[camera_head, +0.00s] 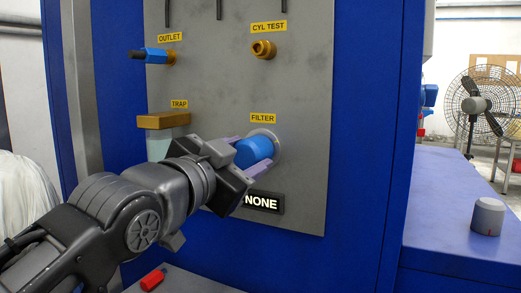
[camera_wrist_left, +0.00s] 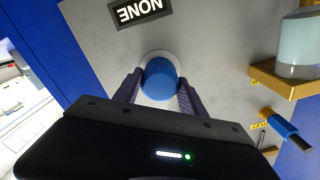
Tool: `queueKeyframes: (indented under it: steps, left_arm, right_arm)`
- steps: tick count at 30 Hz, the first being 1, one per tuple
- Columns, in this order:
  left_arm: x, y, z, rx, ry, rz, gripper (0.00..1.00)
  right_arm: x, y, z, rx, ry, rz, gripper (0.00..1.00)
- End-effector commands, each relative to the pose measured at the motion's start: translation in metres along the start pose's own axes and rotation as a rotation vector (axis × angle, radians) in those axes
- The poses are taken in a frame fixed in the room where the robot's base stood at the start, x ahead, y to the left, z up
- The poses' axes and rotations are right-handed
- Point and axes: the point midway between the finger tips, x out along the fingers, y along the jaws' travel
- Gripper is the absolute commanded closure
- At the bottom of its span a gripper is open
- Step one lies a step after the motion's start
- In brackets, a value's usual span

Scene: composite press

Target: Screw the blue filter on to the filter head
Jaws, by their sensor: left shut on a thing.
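The blue filter (camera_head: 254,151) is between the fingers of my left gripper (camera_head: 256,154), which is shut on it. The filter is in front of the round, pale filter head (camera_head: 275,143) on the grey panel, below the FILTER label. In the left wrist view the blue filter (camera_wrist_left: 160,79) sits between the two purple-grey fingers of the left gripper (camera_wrist_left: 158,88), with the pale ring of the filter head (camera_wrist_left: 157,55) behind it. I cannot tell whether the filter's threads are engaged. My right gripper is not in view.
The grey panel (camera_head: 305,100) also carries a brass CYL TEST fitting (camera_head: 263,49), a blue OUTLET fitting (camera_head: 154,55) and a TRAP bracket (camera_head: 163,120). A sign reading NONE (camera_head: 262,203) is below the filter. A grey knob (camera_head: 487,217) stands on the blue bench at right.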

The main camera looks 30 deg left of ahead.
Motion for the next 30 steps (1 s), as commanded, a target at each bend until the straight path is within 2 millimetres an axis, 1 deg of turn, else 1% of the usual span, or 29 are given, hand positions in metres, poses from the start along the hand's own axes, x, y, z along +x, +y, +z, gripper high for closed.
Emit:
queueKeyframes:
  steps: [16, 18, 20, 23, 24, 27, 30]
  left_arm:
    - [0.002, 0.000, 0.000, 0.000, 0.000, 0.000, 0.90]
    - [0.002, 0.001, 0.001, 0.023, 0.001, 0.000, 0.90]
    - [0.003, 0.002, 0.002, 0.094, 0.003, 0.001, 0.90]
    - [0.002, 0.003, 0.002, 0.327, 0.007, 0.002, 0.91]
    - [0.002, 0.003, 0.001, 0.442, 0.008, 0.002, 0.91]
    - [0.002, 0.002, -0.001, 0.707, 0.007, 0.001, 0.90]
    - [0.002, 0.001, -0.001, 0.854, 0.003, 0.000, 0.90]
  right_arm:
    - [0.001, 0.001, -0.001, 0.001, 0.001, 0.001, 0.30]
    - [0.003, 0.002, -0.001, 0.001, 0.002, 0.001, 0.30]
    - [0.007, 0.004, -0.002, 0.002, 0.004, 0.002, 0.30]
    - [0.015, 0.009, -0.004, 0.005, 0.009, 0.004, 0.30]
    - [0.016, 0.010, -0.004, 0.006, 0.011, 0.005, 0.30]
    - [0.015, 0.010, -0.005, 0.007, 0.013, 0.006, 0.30]
    - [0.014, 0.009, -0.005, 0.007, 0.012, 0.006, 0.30]
